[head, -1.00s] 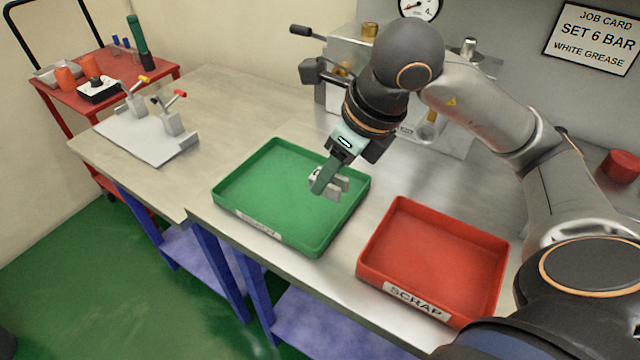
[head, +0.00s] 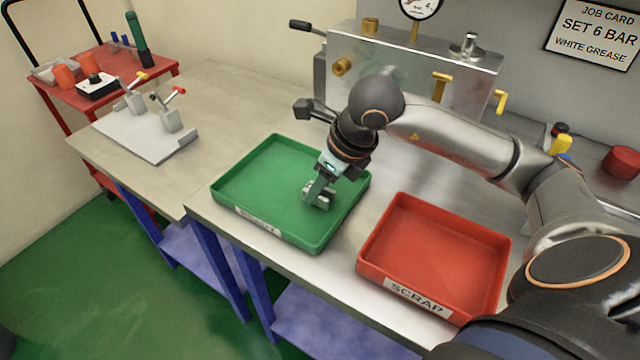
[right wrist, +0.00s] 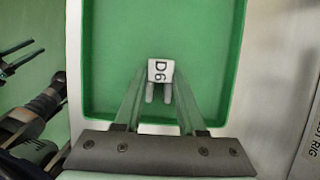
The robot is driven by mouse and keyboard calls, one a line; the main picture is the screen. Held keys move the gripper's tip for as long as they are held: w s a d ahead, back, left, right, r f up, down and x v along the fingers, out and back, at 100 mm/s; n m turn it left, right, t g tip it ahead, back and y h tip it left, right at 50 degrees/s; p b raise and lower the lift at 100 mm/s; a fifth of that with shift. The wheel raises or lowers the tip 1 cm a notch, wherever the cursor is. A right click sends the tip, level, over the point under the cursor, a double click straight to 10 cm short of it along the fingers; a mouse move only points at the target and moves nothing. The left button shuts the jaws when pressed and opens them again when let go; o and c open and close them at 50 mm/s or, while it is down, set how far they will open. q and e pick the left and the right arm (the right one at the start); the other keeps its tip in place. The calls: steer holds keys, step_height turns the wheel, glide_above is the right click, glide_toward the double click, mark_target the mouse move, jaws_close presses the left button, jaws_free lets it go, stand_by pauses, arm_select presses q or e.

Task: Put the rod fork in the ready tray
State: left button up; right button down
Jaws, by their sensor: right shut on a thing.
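The rod fork (head: 318,203) is a small pale grey part with two prongs. I cannot tell whether the fork touches the tray floor. The tray's front label is too blurred to read surely. My left gripper (right wrist: 20,58) shows only at the left edge of the right wrist view, its two fingers apart and empty.
A red tray (head: 435,250) marked SCRAP stands empty just right of the green tray. Behind is a metal rig block (head: 395,65) with brass fittings. A grey plate (head: 140,137) with two clamps lies left. The rest of the green tray is clear.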

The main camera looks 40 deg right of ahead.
steer(key=shift+f, duration=0.15)
steer(key=c, duration=0.5)
jaws_free()
steer(key=shift+r, duration=0.35)
steer(key=v, duration=1.1)
steer(key=shift+s+r+p, duration=0.3)
steer(key=shift+p, duration=0.15)
